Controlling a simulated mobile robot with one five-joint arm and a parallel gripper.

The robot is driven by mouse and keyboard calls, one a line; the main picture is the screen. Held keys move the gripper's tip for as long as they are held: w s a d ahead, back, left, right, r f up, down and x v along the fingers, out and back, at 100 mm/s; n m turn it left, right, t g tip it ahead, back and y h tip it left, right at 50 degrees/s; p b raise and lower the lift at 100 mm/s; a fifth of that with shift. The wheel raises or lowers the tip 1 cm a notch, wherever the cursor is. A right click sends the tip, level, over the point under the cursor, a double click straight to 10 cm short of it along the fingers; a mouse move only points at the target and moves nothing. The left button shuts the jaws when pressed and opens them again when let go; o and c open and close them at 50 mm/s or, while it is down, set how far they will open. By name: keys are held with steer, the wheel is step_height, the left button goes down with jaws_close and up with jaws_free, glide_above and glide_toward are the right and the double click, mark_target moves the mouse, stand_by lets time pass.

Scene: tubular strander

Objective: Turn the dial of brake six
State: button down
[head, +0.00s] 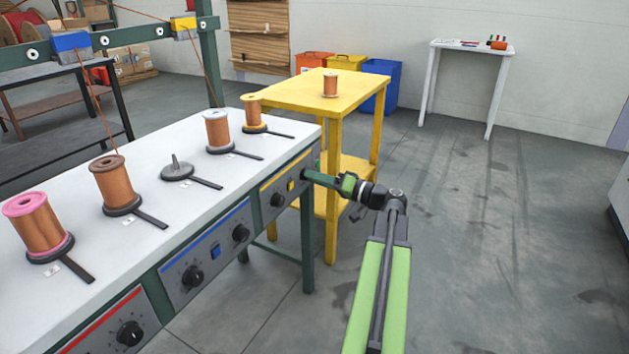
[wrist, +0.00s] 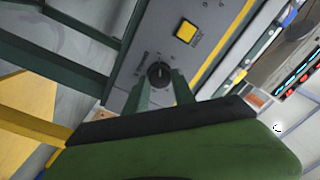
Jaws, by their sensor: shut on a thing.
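The dial (wrist: 159,72) is a round black knob with a light pointer mark on the grey panel with a yellow stripe. In the wrist view the two dark green fingers of my gripper (wrist: 160,80) stand one on each side of it, shut on it. In the head view my gripper (head: 309,176) reaches the right end of the yellow-striped panel (head: 267,212) from the right and hides this dial. A square yellow button (wrist: 186,32) sits beside the dial in the wrist view. The printed scale around the dial is too small to read.
Another black dial (head: 277,199) is on the same panel. A blue-striped panel (head: 207,262) and a red-striped one (head: 110,330) follow to the left. Copper spools and one bare spindle (head: 177,170) are on the white bench top. A yellow table (head: 300,93) stands behind my gripper. Floor is clear at right.

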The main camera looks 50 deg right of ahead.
steer(key=shift+a, duration=0.1)
steer(key=c, duration=1)
jaws_free()
steer(key=shift+c, duration=0.2)
steer(key=v, duration=1.7)
steer(key=shift+s+b, duration=0.2)
steer(key=shift+b, duration=0.15)
steer(key=shift+f, duration=0.1)
